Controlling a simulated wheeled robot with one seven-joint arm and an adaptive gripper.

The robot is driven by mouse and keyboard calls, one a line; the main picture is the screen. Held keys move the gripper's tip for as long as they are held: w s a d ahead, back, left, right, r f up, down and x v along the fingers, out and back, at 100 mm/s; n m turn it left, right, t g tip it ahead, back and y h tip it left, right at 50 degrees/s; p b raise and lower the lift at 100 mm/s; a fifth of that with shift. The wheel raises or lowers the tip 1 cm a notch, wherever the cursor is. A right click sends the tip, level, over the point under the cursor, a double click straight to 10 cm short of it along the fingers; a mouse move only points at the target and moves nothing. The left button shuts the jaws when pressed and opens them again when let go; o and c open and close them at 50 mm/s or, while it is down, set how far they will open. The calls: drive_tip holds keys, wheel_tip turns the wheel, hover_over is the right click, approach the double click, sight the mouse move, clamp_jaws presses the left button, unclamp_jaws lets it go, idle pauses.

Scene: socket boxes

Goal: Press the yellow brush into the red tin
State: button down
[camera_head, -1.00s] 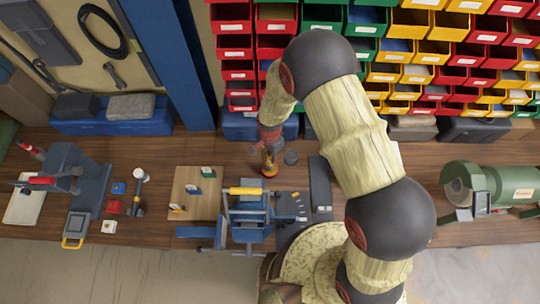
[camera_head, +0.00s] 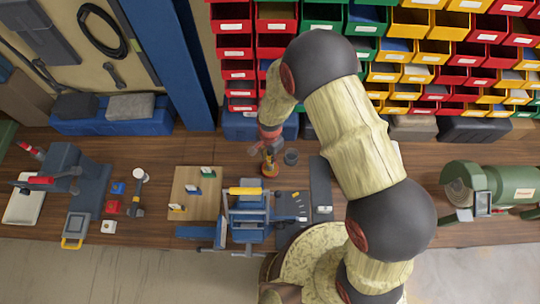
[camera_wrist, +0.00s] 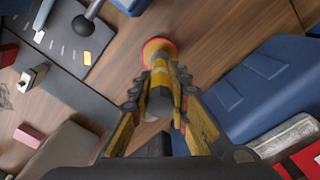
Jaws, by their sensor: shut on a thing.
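My gripper (camera_wrist: 158,98) is shut on the yellow brush (camera_wrist: 158,77) in the wrist view. The brush has a yellow part and a dark grey part between the fingers. The red tin (camera_wrist: 157,44) shows as a round red rim with orange-yellow inside, just beyond the fingertips. The brush's far end overlaps the tin in this view. How deep it sits is hidden.
A small dark grey cup (camera_head: 291,157) stands right of the tin. A blue vise with a yellow bar (camera_head: 246,191) and a wooden board (camera_head: 190,205) are in front. Blue bins (camera_wrist: 255,85) lie behind. Bare bench (camera_head: 225,150) shows left of the tin.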

drive_tip(key=shift+s, duration=0.1)
drive_tip(key=shift+r+p, duration=1.8)
drive_tip(key=shift+r, duration=1.7)
